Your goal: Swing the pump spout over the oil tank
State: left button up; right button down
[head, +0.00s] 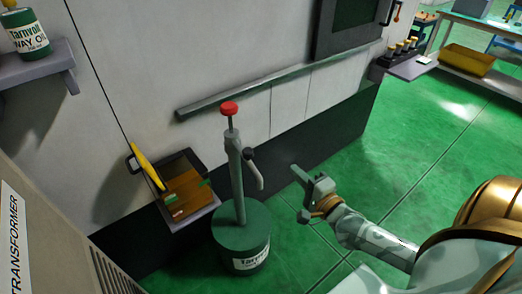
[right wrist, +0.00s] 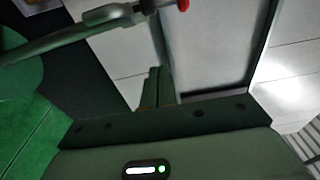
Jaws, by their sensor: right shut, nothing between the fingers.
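The pump (head: 236,175) stands upright on a green oil drum (head: 241,240) and has a red knob (head: 229,108) on top. Its curved grey spout (head: 256,172) points right and down, away from the machine. The open tank (head: 205,204) at the machine, left of the pump, looks brown inside; a yellow piece rises at its left. My right gripper (head: 297,170) is right of the spout, apart from it, shut and empty. In the right wrist view its fingers (right wrist: 158,88) are together below the pump (right wrist: 70,38) and red knob (right wrist: 183,5). My left gripper is out of view.
The white machine wall (head: 150,60) has a grey rail (head: 270,88) behind the pump. A shelf (head: 40,66) with an oil can (head: 25,35) is at upper left. A small shelf (head: 412,66) with several bottles is at upper right. Green floor (head: 400,150) is free at the right.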

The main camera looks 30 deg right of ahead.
aim_at(246, 154)
jog(key=w+a, duration=0.3)
jog(key=w, duration=0.8)
jog(key=shift+a, duration=0.35)
jog(key=shift+w+f+p, duration=0.1)
jog(key=shift+p, duration=0.25)
